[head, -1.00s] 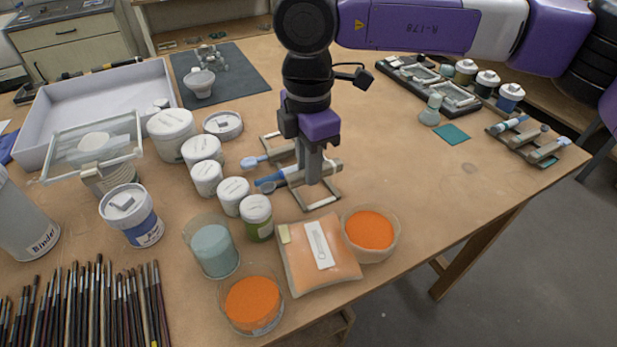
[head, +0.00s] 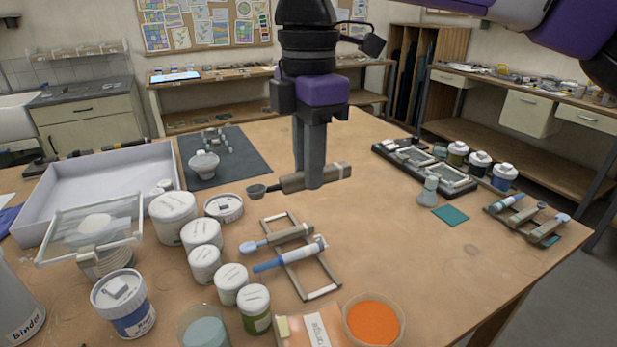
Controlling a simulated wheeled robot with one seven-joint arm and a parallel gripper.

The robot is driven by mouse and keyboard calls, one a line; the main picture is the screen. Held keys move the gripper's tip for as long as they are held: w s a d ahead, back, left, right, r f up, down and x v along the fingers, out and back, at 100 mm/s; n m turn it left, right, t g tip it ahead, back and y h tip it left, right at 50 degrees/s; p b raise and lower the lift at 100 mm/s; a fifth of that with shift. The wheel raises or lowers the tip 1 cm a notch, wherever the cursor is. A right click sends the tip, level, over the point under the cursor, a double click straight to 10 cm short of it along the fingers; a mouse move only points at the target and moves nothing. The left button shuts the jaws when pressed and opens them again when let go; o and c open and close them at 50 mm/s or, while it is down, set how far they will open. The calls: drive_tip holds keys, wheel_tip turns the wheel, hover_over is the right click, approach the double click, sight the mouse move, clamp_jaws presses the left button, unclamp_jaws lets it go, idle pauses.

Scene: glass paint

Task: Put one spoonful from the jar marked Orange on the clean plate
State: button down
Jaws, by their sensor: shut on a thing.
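My gripper (head: 311,165) is shut on the thick grey-brown handle of a spoon with a small dark bowl (head: 257,191). It holds the spoon roughly level, above the table beyond the spoon rack (head: 320,293). I cannot see any powder in the bowl. An open round container of orange powder (head: 373,321) stands at the bottom edge. Beside it is an orange packet (head: 295,330) with a white label, cut off by the frame; its writing is hard to read. I cannot tell which thing is the clean plate; a framed glass pane (head: 70,240) at left bears a pale heap.
Two other tools with blue ends lie on the rack. White lidded jars (head: 172,212) stand left of it, near a white tray (head: 100,185). A dark tray (head: 405,165), lidded jars and another tool rack (head: 520,222) are at right. The table between is clear.

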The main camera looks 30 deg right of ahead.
wheel_tip(320, 180, up, 10)
drive_tip(key=p, duration=0.5)
drive_tip(key=shift+f, duration=0.2)
